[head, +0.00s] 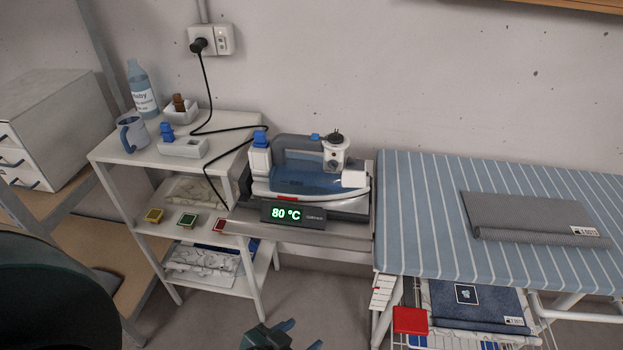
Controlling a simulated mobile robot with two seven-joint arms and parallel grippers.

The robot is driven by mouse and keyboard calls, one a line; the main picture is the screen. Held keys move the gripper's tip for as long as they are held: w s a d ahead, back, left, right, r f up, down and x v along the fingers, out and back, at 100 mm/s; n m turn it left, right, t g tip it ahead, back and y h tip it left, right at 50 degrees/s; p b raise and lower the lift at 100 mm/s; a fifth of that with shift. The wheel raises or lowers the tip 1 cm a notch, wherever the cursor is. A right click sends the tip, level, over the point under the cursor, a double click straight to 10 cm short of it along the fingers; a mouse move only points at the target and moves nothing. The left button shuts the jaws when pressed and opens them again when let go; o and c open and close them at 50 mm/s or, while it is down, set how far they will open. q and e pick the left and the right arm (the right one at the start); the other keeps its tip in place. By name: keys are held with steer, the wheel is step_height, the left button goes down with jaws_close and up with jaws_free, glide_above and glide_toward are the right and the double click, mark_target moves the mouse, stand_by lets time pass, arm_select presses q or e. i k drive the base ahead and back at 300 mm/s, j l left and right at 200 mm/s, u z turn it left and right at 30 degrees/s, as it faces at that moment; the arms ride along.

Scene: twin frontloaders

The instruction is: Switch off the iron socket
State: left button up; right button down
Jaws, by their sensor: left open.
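The iron socket (223,39) is a white wall unit at the upper left, below a vertical conduit. A black plug (199,46) sits in its left half. The right half carries a small switch, too small to tell its position. The stand's display (285,213) reads 80 °C in green. My left gripper (302,336) is at the bottom edge, open and empty, far below the socket and partly cut off. My right gripper does not show.
A white shelf (145,157) under the socket holds a bottle (142,90), a mug (132,131) and small trays. The striped ironing board (420,200) with a folded grey cloth (520,215) fills the right. Drawers (45,120) stand at the left. Wall around the socket is clear.

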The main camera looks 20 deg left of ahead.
mark_target(221, 40)
steer(key=u, duration=1.25)
